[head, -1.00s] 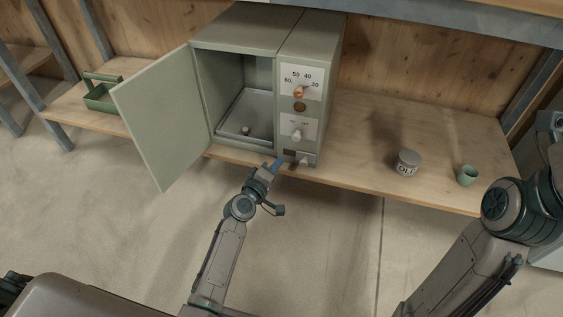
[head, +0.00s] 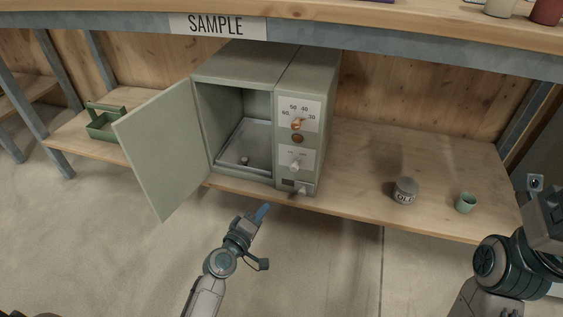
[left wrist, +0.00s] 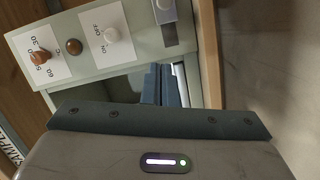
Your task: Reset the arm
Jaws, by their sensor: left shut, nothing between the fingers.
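The cabinet's door (head: 165,150) stands wide open to the left. Its panel has an orange dial knob (head: 296,124), a round brown button (head: 297,138) and a white on/off knob (head: 295,165). My right arm shows at the right edge of the head view; its gripper fingers are out of view.
The cabinet stands on a wooden shelf (head: 350,206). A labelled grey tin (head: 405,191) and a green cup (head: 465,202) stand on its right part. A green carrier (head: 104,124) sits at the left. An upper shelf with a SAMPLE sign (head: 218,26) runs above. The floor in front is clear.

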